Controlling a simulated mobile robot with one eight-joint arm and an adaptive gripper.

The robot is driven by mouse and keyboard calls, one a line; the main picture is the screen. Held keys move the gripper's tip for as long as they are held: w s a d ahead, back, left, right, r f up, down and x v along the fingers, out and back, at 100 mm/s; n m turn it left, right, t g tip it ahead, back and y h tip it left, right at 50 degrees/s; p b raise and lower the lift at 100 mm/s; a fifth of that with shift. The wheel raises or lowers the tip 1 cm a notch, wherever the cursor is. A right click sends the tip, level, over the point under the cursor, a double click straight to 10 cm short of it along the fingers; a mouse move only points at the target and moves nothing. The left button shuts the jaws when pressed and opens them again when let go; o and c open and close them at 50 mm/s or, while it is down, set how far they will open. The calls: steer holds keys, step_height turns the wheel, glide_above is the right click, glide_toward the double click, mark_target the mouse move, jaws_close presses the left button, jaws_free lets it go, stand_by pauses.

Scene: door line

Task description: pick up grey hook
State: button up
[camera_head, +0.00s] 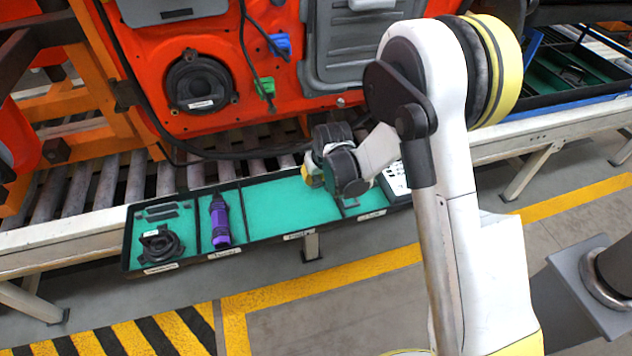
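I cannot make out a grey hook for certain. A long tray (268,242) with a black rim and teal floor lies along the front of the roller conveyor. Its left compartment holds a dark coiled part (160,244) and dark flat strips (163,211). A purple and black tool (220,222) lies in the compartment to the right of it. The wide middle compartment shows bare floor at its left. My wrist hangs over the right part of the tray and hides some of it. My gripper (312,172) is mostly hidden behind the wrist, and its fingers cannot be made out.
An orange door panel (130,50) with a round black speaker (198,82) and hanging cables stands just behind the tray. White small parts (394,180) lie in the tray's right end. Another tray (570,75) is at the far right. Open floor lies in front.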

steer(key=shift+r, duration=0.1)
steer(key=shift+c, duration=0.3)
step_height(320, 180, up, 4)
steer(key=p, duration=0.2)
steer(key=shift+r+p, duration=0.1)
steer(key=shift+p, duration=0.25)
steer(key=w+d+r+p, duration=0.4)
steer(key=w+d+r, duration=0.2)
steer(key=d, duration=0.3)
steer(key=shift+w+d+r, duration=0.3)
steer(key=shift+d+r, duration=0.05)
steer(key=shift+o, duration=0.5)
jaws_close()
